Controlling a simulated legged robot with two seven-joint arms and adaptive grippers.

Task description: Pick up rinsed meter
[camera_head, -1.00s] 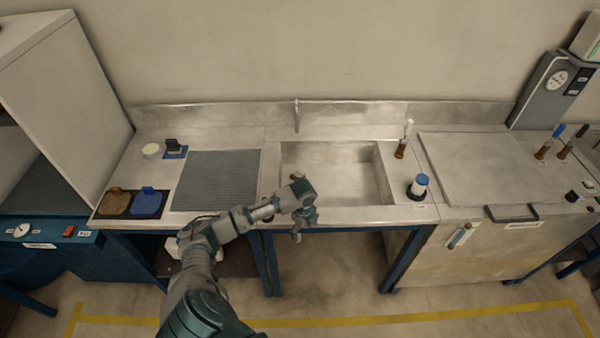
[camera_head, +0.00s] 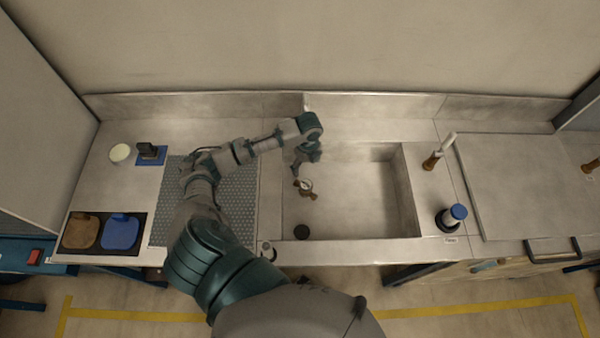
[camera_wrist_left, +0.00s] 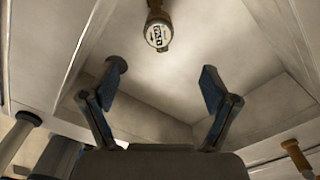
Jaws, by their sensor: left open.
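The meter (camera_head: 305,187) has a round white dial and brown pipe ends. It lies in the left part of the sink basin (camera_head: 360,210). In the left wrist view the meter (camera_wrist_left: 158,32) shows at the top centre, beyond the fingertips. My left gripper (camera_head: 305,155) hangs over the basin, just behind the meter and apart from it. In the left wrist view its two fingers (camera_wrist_left: 160,82) are spread wide with nothing between them. My right gripper is not in view.
A dark drain (camera_head: 301,232) is at the basin's front left. A perforated mat (camera_head: 235,200) and brown and blue pads (camera_head: 120,232) lie to the left.

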